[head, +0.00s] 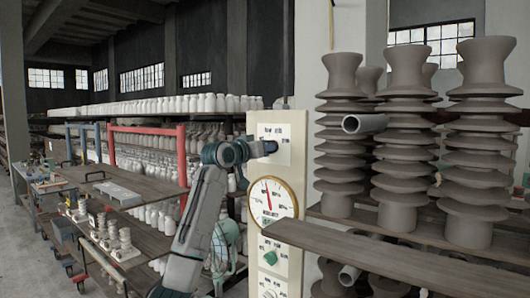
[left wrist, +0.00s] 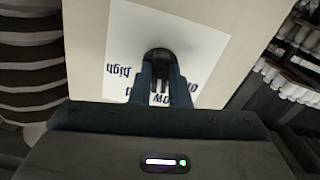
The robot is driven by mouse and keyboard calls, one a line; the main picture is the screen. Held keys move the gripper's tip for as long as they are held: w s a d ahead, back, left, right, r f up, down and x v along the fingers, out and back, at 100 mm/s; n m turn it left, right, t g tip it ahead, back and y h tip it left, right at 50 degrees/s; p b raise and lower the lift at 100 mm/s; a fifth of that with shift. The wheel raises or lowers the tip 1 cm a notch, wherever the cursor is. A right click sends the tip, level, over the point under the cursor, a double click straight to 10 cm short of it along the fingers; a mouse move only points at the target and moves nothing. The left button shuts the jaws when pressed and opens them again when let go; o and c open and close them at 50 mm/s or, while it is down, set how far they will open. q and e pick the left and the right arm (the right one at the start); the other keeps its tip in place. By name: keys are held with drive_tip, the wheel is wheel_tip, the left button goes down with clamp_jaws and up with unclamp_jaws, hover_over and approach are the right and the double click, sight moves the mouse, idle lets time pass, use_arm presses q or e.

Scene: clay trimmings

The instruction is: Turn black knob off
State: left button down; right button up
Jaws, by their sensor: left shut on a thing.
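The black knob (head: 270,147) sits on a white label near the top of the cream control panel (head: 254,125). In the left wrist view the black knob (left wrist: 158,58) is between the two fingers, in front of the white label (left wrist: 205,42) with dark lettering, partly hidden. My left gripper (head: 262,149) reaches the panel from the left and is shut on the black knob; its fingers also show in the left wrist view (left wrist: 160,85). The knob's pointer direction cannot be made out. My right gripper is not in view.
Below on the panel are a round dial gauge (head: 268,205) and a green knob (head: 270,257). Stacked grey ribbed insulators (head: 403,130) stand close on the right behind a plank (head: 390,257). Shelves of white pieces (head: 160,105) fill the left background.

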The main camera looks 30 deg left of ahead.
use_arm(q)
drive_tip(key=n+b, duration=0.1)
drive_tip(key=n, duration=0.4)
drive_tip(key=n+b, duration=0.2)
drive_tip(key=n, duration=0.4)
drive_tip(key=shift+w+f, duration=0.1)
drive_tip(key=shift+f, duration=0.1)
idle(0.4)
drive_tip(key=c, duration=1.4)
unclamp_jaws()
drive_tip(key=shift+r, duration=0.1)
drive_tip(key=shift+b, duration=0.3)
